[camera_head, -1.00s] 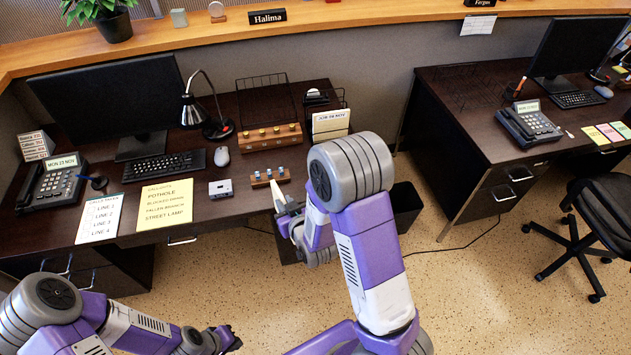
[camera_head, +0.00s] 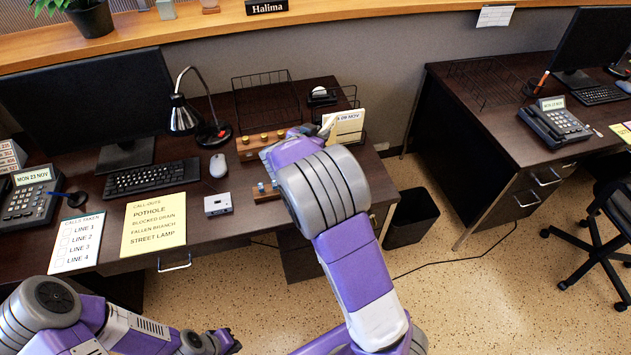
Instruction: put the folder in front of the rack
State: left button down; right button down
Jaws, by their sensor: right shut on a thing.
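The cream folder (camera_head: 346,126), with a date label reading NOV, is at the right end of the near desk and leans at an angle. My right gripper (camera_head: 326,127) is at its left edge and shut on it. My own forearm hides most of the fingers and the folder's lower part. The black wire rack (camera_head: 262,88) stands at the back of the desk, left of the folder. My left gripper (camera_head: 230,342) is low at the bottom of the view, away from the desk; its finger gap is not clear.
A wooden block with brass knobs (camera_head: 262,142) stands in front of the rack. A smaller peg block (camera_head: 267,193), a grey box (camera_head: 218,204), a mouse (camera_head: 218,166) and a lamp (camera_head: 215,132) are nearby. A dark bin (camera_head: 412,217) stands on the floor.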

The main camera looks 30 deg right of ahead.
jog(key=shift+w+f, duration=0.1)
jog(key=shift+w, duration=0.2)
notch_tip(320, 180, down, 10)
jog(key=b, duration=0.5)
jog(key=shift+r, duration=0.2)
jog(key=shift+f, duration=0.1)
jog(key=c, duration=1.1)
grip_release()
jog(key=shift+o, duration=0.2)
